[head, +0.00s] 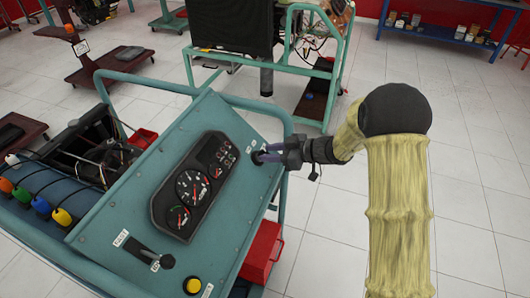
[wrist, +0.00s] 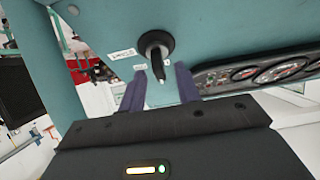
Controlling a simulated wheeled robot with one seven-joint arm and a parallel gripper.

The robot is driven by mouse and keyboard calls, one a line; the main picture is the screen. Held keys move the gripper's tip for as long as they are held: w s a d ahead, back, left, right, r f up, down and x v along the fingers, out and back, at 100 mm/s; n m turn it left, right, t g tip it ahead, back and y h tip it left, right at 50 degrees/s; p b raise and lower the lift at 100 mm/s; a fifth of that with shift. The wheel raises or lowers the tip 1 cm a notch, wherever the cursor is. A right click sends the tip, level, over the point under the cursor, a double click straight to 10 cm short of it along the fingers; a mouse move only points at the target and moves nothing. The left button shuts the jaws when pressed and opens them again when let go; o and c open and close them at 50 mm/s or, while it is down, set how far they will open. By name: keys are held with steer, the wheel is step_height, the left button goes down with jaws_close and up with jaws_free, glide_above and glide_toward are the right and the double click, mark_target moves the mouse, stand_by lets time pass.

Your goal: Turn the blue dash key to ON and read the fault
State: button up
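The blue-green dash panel (head: 110,225) slopes across the head view, with a black gauge cluster (head: 195,185) on it. In the wrist view, a black round switch with a stalk (wrist: 155,50), seemingly the dash key, sticks out of the panel (wrist: 215,35) beside small white labels. My gripper (head: 265,157) is at the panel's upper right corner and covers the switch in the head view. In the wrist view its two purple fingers (wrist: 159,70) stand apart, one on each side of the stalk, with gaps visible. The key's setting and any fault reading are not legible.
A black lever (head: 150,254) and a yellow knob (head: 193,285) sit on the panel's lower part. A green tube rail (head: 155,82) runs behind the panel. A red box (head: 262,252) is below its right side. Open tiled floor lies to the right.

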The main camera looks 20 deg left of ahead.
steer(key=shift+x, duration=1.15)
steer(key=shift+c, duration=0.2)
jaws_close()
